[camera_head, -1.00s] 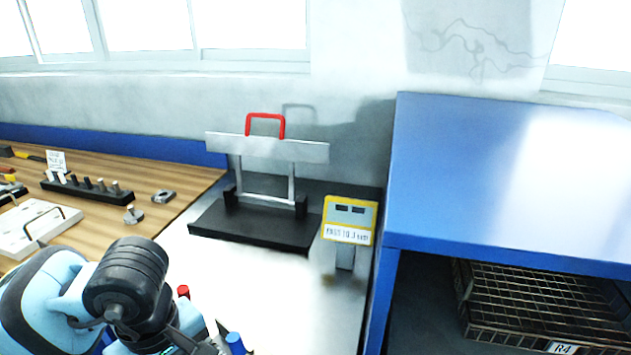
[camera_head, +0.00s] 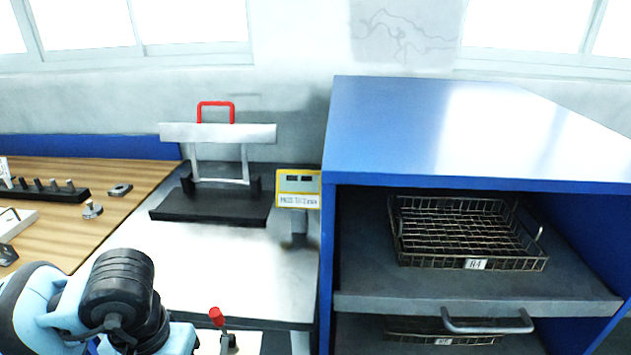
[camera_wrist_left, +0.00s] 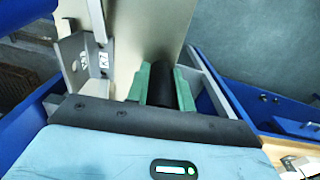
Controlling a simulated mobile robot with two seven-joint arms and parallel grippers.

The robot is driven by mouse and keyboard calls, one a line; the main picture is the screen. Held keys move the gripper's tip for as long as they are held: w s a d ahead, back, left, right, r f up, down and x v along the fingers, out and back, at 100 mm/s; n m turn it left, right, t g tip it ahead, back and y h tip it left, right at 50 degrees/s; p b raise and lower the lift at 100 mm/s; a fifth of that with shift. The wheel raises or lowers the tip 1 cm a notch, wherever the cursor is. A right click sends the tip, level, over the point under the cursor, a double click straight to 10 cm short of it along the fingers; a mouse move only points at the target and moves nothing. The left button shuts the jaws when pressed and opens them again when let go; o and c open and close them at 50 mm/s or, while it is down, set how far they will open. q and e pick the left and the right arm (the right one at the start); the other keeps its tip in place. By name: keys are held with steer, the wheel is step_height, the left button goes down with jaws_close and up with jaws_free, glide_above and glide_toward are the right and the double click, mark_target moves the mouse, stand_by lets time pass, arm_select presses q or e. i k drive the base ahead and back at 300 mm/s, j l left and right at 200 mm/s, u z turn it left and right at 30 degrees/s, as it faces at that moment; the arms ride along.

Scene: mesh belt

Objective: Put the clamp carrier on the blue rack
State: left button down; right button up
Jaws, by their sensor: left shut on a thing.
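My left arm (camera_head: 118,290) comes in at the bottom left of the head view; its fingertips are out of that view. In the left wrist view my left gripper (camera_wrist_left: 162,86), with green fingers, is shut on a black bar-shaped grip (camera_wrist_left: 161,68). A pale plate with a metal bracket (camera_wrist_left: 78,62) is beside the grip, seemingly part of the held clamp carrier. A red-tipped lever (camera_head: 217,318) on a pale plate shows at the bottom edge of the head view, perhaps the same carrier. The blue rack (camera_head: 410,135) stands on the right. My right gripper is not in view.
A wire basket (camera_head: 468,235) labelled R4 sits on the rack's grey upper shelf (camera_head: 365,302); another basket is below. Left of the rack, a table holds a black stand (camera_head: 205,207) with a red-handled frame, and a yellow gauge (camera_head: 297,188). A wooden bench is at left.

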mark_target(473, 133)
steer(key=k+l+z, duration=0.2)
steer(key=l, duration=1.1)
steer(key=l+z, duration=0.15)
steer(key=l, duration=1.15)
